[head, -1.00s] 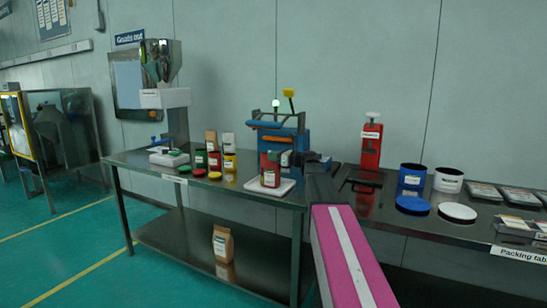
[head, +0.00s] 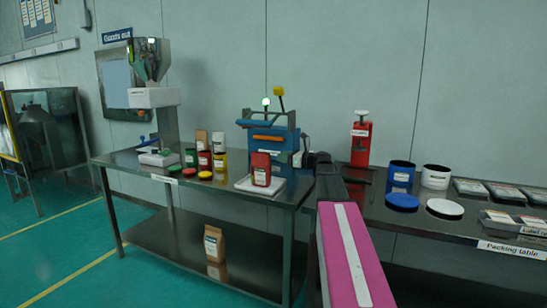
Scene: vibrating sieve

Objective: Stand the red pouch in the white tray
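The red pouch (head: 261,168) stands upright in the white tray (head: 246,187) on the steel table, its pale label facing me. The tray's rim shows around the pouch's base.
A blue sealer-like machine (head: 270,137) with an orange handle stands behind the tray. Green, red and yellow tins (head: 205,160) stand to the left. A red press (head: 361,145) and blue and white tubs (head: 401,176) are on the packing table at right. A brown bag (head: 214,243) is on the lower shelf.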

